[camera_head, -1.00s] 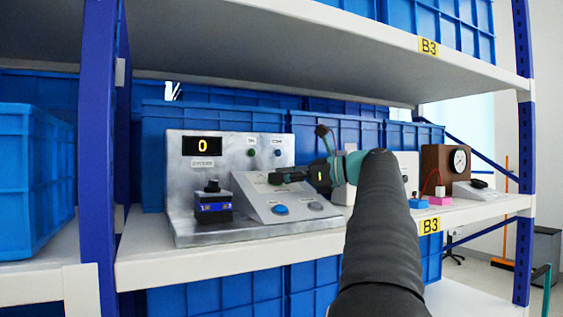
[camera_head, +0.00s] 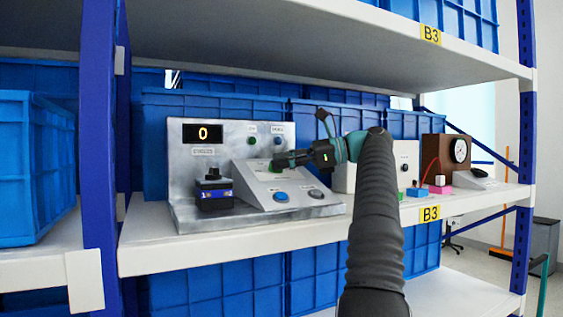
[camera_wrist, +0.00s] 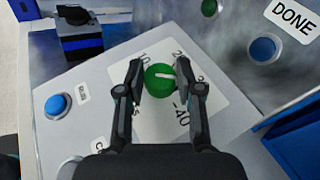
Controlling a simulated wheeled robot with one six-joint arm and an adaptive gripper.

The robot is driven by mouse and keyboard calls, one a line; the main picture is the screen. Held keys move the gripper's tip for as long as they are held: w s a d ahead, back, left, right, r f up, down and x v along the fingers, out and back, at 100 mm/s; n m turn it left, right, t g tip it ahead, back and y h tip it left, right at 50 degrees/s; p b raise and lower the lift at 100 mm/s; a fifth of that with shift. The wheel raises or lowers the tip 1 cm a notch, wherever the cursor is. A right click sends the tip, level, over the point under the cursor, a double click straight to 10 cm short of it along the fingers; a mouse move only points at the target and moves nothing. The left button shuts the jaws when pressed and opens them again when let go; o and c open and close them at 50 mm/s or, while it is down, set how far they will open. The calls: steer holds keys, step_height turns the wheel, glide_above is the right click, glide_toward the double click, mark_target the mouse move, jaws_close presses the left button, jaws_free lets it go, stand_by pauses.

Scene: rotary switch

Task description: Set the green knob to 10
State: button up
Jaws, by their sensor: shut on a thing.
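The round green knob (camera_wrist: 160,79) with a white pointer line sits on the sloped grey face of a control box (camera_head: 255,190). Around it in the wrist view is a white dial plate (camera_wrist: 148,118) marked 10, 20, 30 and 40. The pointer line lies roughly sideways in that view, its exact reading unclear. My gripper (camera_wrist: 158,83) is shut on the knob, one finger on each side. In the head view my gripper (camera_head: 277,161) reaches in from the right and mostly hides the knob. The display (camera_head: 203,133) on the upright panel reads 0.
Blue crates (camera_head: 35,165) fill the shelf behind and left. More devices (camera_head: 436,187) stand to the right.

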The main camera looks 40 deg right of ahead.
steer(key=shift+d+f, duration=0.15)
steer(key=shift+f, duration=0.35)
stand_by(1.4)
stand_by(0.4)
steer(key=o, duration=1.2)
steer(key=shift+c, duration=0.2)
steer(key=shift+r, duration=0.1)
